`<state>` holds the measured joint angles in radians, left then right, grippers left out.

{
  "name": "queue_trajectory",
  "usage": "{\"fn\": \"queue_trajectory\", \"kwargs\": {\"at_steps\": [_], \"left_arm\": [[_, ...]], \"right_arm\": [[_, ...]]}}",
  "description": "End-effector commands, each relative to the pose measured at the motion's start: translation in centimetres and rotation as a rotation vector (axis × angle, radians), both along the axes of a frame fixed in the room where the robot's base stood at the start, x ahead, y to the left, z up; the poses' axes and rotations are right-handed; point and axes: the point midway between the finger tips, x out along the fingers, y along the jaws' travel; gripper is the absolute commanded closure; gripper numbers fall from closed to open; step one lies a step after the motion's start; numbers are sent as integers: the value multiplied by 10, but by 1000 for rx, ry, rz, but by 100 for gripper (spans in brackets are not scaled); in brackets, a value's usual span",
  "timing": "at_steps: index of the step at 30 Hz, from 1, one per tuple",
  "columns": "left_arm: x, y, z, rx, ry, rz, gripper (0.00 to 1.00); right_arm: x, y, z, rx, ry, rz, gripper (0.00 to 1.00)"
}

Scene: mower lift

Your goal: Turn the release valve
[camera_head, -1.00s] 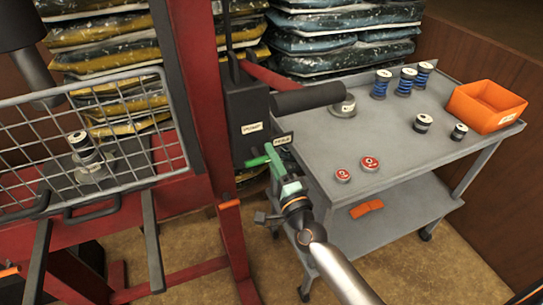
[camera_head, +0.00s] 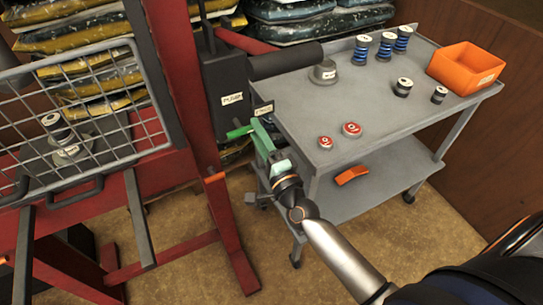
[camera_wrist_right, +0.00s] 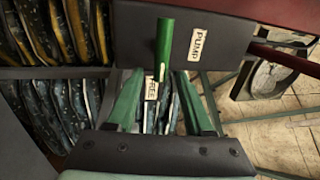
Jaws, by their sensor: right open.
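The release valve shows as a green bar handle (camera_head: 239,131) on the black pump housing, below a small white label (camera_head: 263,109). In the right wrist view the handle (camera_wrist_right: 165,45) stands upright, with a partly hidden label (camera_wrist_right: 151,88) behind it. My right gripper (camera_head: 260,133) is at the handle, beside the grey cart. In the right wrist view its two green fingers (camera_wrist_right: 160,75) are apart, and the handle's lower end shows in the gap between their tips. I cannot tell whether they touch it. My left gripper is not in view.
The pump housing (camera_head: 225,85) carries a pump label (camera_wrist_right: 201,48). Right of it stands a grey cart (camera_head: 370,115) with springs, red-topped discs (camera_head: 351,129) and an orange bin (camera_head: 465,68). A red frame (camera_head: 190,90) and wire basket (camera_head: 75,120) stand left.

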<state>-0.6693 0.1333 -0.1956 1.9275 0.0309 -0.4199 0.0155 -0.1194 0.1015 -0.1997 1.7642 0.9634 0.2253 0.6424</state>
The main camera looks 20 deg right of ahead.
Motion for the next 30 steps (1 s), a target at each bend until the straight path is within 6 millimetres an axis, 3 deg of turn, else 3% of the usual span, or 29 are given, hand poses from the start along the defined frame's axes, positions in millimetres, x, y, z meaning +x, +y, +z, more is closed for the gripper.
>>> {"fn": "queue_trajectory", "kwargs": {"at_steps": [9, 15, 30], "left_arm": [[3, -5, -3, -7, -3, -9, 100], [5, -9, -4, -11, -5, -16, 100], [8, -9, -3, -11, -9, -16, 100]], "right_arm": [[-65, -2, -16, -2, 4, 2, 48], [-91, -3, -19, -1, 2, 2, 48], [-98, -3, -20, 0, 0, 0, 48]]}}
